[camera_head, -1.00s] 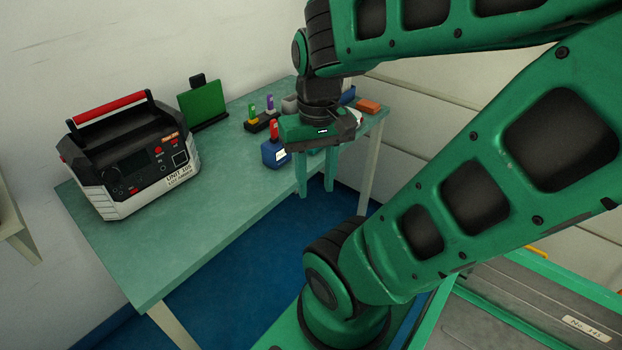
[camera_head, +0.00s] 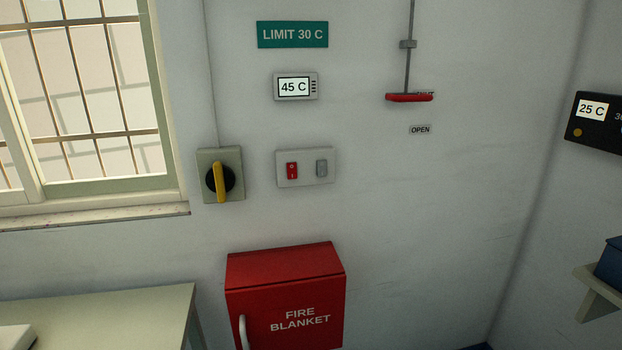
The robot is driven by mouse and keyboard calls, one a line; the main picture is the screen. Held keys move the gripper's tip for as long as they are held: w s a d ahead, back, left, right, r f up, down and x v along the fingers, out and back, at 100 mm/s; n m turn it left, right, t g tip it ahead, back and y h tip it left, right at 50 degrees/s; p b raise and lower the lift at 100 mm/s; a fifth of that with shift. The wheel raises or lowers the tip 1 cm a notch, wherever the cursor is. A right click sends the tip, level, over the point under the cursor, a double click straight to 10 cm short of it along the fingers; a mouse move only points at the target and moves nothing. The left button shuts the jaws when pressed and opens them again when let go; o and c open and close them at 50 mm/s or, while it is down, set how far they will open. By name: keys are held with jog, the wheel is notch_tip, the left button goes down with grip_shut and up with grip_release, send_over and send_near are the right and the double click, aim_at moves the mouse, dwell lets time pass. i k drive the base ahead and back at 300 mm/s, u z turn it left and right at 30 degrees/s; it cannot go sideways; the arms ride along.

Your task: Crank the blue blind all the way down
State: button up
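No blue blind shows in the head view. The barred window (camera_head: 85,95) at the upper left is only partly in frame, and its visible panes are uncovered. A thin grey rod with a red horizontal handle (camera_head: 409,97) hangs on the wall right of centre, above a small label reading OPEN (camera_head: 420,130). The rod's upper end is out of frame, and I cannot tell whether it is a crank. My gripper and arm are not in view.
A yellow-handled rotary switch (camera_head: 221,181) sits beside the window. A display reading 45 C (camera_head: 294,87) hangs above a two-switch plate (camera_head: 306,168). A red fire blanket box (camera_head: 287,300) is below. A table (camera_head: 120,310) stands lower left; a shelf (camera_head: 597,300) juts out at right.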

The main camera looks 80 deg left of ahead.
aim_at(220, 179)
jog(key=u, duration=2.85)
